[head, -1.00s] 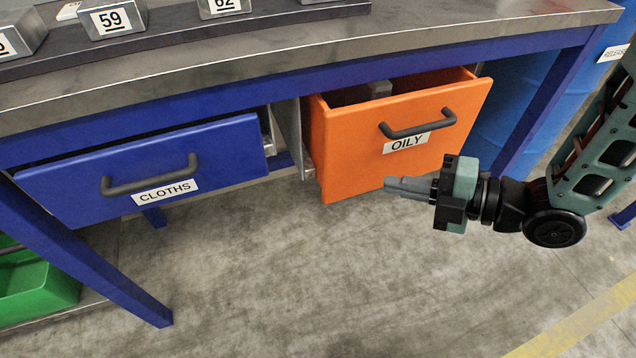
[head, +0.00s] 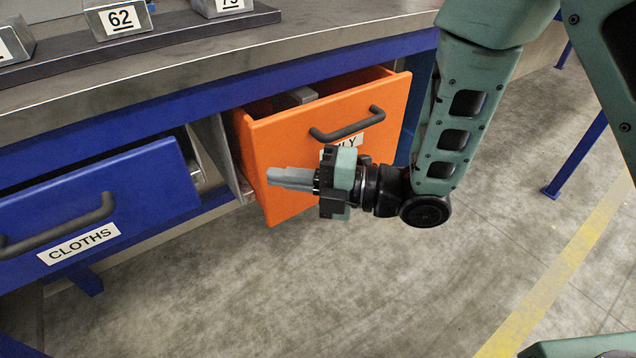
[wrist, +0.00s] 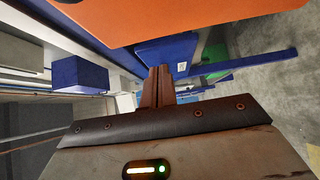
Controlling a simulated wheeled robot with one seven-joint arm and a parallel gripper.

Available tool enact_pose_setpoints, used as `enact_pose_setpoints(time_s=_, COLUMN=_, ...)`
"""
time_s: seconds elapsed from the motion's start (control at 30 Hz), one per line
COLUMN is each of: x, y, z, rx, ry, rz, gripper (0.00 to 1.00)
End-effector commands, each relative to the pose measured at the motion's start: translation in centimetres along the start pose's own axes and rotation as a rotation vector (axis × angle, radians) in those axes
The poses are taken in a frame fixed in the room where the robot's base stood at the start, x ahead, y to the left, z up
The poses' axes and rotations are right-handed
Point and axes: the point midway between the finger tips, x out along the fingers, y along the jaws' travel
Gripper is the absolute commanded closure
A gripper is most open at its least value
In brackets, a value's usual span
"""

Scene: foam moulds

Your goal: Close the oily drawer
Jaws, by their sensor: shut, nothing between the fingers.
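The orange drawer labelled OILY (head: 285,150) stands pulled out from under the workbench, with its inside partly visible and a grey block (head: 295,97) in it. Its dark bar handle (head: 347,124) is on the front. My gripper (head: 270,180) is shut and empty, in front of the drawer's lower front and below the handle. It points left across the front and partly covers the label. I cannot tell whether it touches the drawer. In the wrist view the orange drawer front (wrist: 170,18) runs along the top, above my shut fingers (wrist: 158,85).
The blue drawer labelled CLOTHS (head: 100,205) is to the left, slightly out, with its own handle (head: 60,228). The bench top (head: 200,65) is above and carries numbered metal blocks (head: 120,18). The concrete floor (head: 330,290) in front is clear, with a yellow line (head: 545,275) at right.

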Motion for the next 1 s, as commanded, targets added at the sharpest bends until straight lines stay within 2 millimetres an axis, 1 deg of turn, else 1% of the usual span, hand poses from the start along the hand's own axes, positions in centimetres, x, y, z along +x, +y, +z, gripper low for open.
enact_pose_setpoints(time_s=0.03, x=0.5, y=-0.1, z=0.8, rx=-0.005, ry=-0.004, rz=0.0, gripper=1.0)
enact_pose_setpoints(time_s=0.2, x=1.7, y=-0.1, z=2.0, rx=-0.003, ry=-0.003, rz=-0.001, gripper=1.0)
enact_pose_setpoints(time_s=0.37, x=2.1, y=-0.1, z=2.4, rx=-0.001, ry=-0.003, rz=-0.002, gripper=1.0)
enact_pose_setpoints(time_s=0.67, x=2.1, y=-0.1, z=2.5, rx=-0.001, ry=-0.003, rz=-0.002, gripper=1.0)
enact_pose_setpoints(time_s=0.77, x=2.9, y=-0.2, z=3.3, rx=-0.003, ry=-0.003, rz=-0.001, gripper=1.0)
enact_pose_setpoints(time_s=0.9, x=4.6, y=-0.2, z=5.0, rx=-0.004, ry=-0.004, rz=0.0, gripper=1.0)
enact_pose_setpoints(time_s=1.0, x=5.2, y=-0.1, z=5.7, rx=-0.002, ry=-0.005, rz=-0.001, gripper=1.0)
